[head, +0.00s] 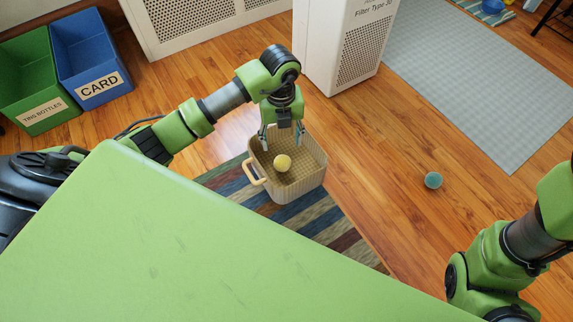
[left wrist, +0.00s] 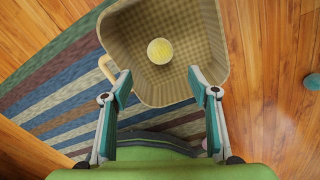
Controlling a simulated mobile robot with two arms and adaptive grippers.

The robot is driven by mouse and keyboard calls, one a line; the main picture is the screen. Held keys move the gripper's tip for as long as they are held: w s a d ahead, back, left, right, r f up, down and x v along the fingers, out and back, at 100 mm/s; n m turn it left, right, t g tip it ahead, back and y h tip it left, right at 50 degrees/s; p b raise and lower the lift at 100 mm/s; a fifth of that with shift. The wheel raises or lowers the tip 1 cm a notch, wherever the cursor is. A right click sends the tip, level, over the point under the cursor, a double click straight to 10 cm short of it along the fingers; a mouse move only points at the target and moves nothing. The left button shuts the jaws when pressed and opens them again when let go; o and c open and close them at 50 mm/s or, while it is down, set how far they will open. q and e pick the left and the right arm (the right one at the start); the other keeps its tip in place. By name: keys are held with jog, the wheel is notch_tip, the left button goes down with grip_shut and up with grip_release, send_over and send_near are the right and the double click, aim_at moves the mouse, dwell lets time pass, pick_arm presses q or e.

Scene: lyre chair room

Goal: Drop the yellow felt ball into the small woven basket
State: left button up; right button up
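The small woven basket (head: 312,181) is beige with a loop handle on its left side and stands on the striped rug. The yellow felt ball (head: 283,162) shows inside the basket's opening. In the left wrist view the ball (left wrist: 160,51) appears against the inside of the basket (left wrist: 200,50), apart from both fingers. I cannot tell whether it touches the basket floor. My left gripper (head: 281,139) is over the basket's far part, pointing down, with its fingers (left wrist: 160,76) spread wide and nothing between them. My right arm is at the lower right; its gripper is out of view.
A teal ball (head: 433,180) lies on the wooden floor right of the basket. A white filter cabinet (head: 325,50) stands behind the basket. Green (head: 38,85) and blue (head: 92,60) bins stand at the upper left. A grey mat (head: 470,70) lies at the upper right.

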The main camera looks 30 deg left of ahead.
pick_arm(q)
jog(key=shift+r, duration=0.1)
notch_tip(320, 180, up, 12)
dwell(0.5)
jog(key=shift+d, duration=0.1)
